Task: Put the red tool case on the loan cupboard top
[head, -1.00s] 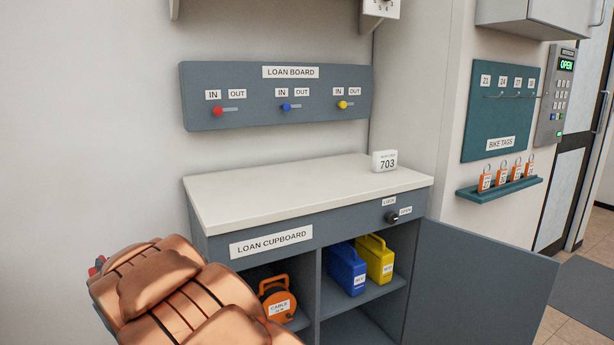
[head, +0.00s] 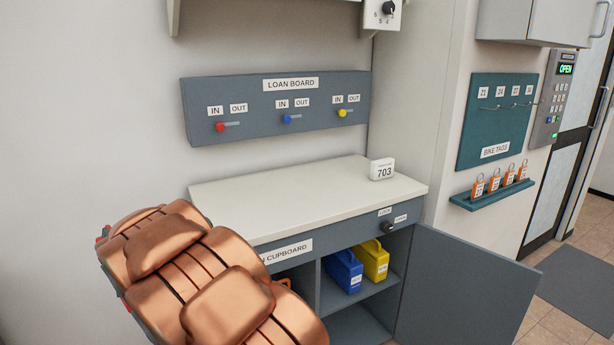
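The loan cupboard top (head: 300,197) is a pale slab on the grey cupboard. It is bare except for a small white 703 block (head: 382,169) at its back right corner. My copper-coloured arm covers the lower left and hides part of the cupboard front. My gripper and its fingers are not visible. Small red bits (head: 103,232) show along the arm's left edge; I cannot tell whether they belong to the arm or to the red tool case. No whole red tool case is in view.
The cupboard door (head: 465,285) stands open to the right. A blue case (head: 342,272) and a yellow case (head: 371,258) stand on the inside shelf. The loan board (head: 275,107) hangs above, with red, blue and yellow sliders. A padlock ledge (head: 492,195) is at right.

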